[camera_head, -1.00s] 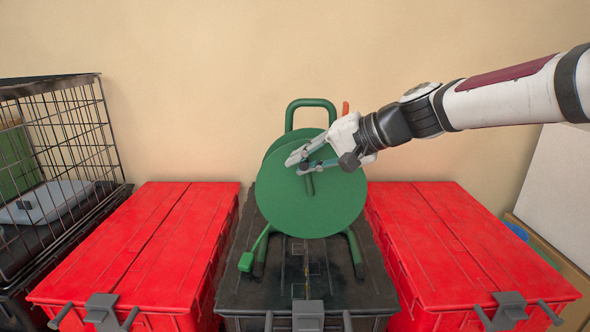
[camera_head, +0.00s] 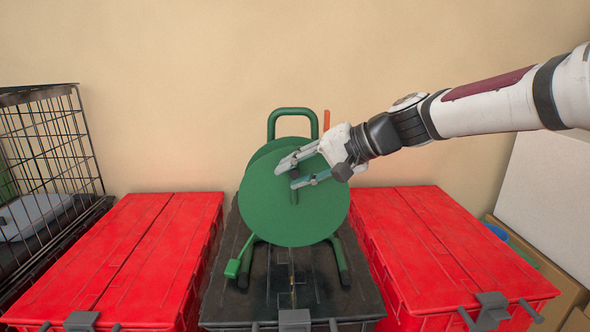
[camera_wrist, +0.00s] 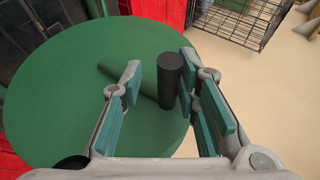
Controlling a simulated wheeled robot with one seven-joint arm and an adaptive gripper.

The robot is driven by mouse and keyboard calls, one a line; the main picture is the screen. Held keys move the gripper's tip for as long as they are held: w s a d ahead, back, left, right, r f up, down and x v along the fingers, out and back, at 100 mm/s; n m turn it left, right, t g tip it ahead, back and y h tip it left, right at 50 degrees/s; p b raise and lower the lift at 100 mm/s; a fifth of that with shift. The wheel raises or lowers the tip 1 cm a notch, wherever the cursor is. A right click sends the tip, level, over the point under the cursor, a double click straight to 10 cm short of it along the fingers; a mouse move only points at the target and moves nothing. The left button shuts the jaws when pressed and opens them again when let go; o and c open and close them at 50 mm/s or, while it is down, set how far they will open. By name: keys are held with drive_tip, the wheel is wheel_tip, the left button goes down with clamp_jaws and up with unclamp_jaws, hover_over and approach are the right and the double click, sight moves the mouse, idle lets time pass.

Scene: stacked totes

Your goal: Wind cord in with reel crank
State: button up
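A green cord reel (camera_head: 290,222) stands upright on a black tote; its disc also fills much of the wrist view (camera_wrist: 60,110). A dark crank arm (camera_wrist: 120,80) lies across the disc face, with a black upright handle (camera_wrist: 170,75) at its end. My gripper (camera_head: 300,170) is at the upper part of the disc. Its fingers are apart, one on each side of the handle. The handle is nearer the right finger in the wrist view; I cannot tell whether they touch. A short green strip ends in a green block (camera_head: 232,268) at the reel's lower left. No wound cord is visible.
The black tote (camera_head: 275,300) stands between a red tote on the left (camera_head: 125,250) and one on the right (camera_head: 440,250). A wire cage (camera_head: 45,150) is at far left. The wall is close behind.

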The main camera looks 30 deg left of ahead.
drive_tip(key=shift+r, duration=0.2)
drive_tip(key=v, duration=1.1)
drive_tip(key=shift+d+r, duration=0.15)
drive_tip(key=shift+d, duration=0.2)
